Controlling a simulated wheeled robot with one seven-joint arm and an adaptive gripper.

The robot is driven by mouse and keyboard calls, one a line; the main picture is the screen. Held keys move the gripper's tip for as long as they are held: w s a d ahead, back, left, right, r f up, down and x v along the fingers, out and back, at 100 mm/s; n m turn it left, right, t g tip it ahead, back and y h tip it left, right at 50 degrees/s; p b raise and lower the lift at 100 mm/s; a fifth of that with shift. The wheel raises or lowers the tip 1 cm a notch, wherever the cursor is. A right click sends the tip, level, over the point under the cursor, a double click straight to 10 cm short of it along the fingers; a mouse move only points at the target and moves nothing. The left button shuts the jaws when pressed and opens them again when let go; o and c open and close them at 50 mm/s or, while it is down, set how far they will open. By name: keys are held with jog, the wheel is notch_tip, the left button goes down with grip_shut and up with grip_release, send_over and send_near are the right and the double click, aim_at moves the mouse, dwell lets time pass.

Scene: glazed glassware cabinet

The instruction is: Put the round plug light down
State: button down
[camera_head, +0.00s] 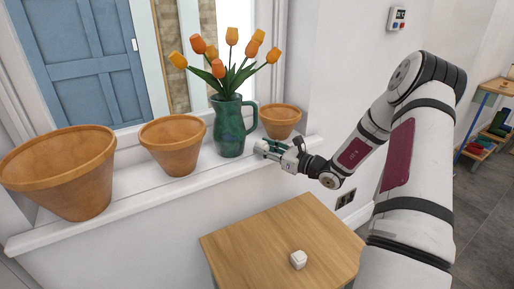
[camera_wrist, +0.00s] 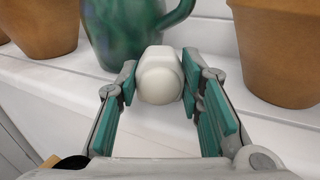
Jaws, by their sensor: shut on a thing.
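The round plug light (camera_wrist: 160,80) is white, with a smooth domed end facing the wrist camera and a blockier white part behind. It sits between the two green-padded fingers of my gripper (camera_head: 270,150), which is shut on it. My gripper is at the front of the white windowsill, in front of the green jug and the smallest pot. I cannot tell whether the light touches the sill. In the head view the light is too small and covered to make out clearly.
The sill (camera_head: 120,217) holds a green jug (camera_head: 229,130) of orange tulips and terracotta pots: large (camera_head: 62,175), middle (camera_head: 172,148) and small (camera_head: 280,122). Below, a wooden tabletop (camera_head: 255,245) is mostly clear, with a small white block-like object (camera_head: 298,260) on it.

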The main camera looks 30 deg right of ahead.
aim_at(256, 145)
jog(key=x, duration=0.3)
jog(key=shift+w+a, duration=0.2)
jog(key=shift+w, duration=0.1)
jog(key=shift+s+d+f, duration=0.1)
jog(key=shift+s+f, duration=0.05)
jog(key=shift+f, duration=0.15)
jog(key=shift+f, duration=0.25)
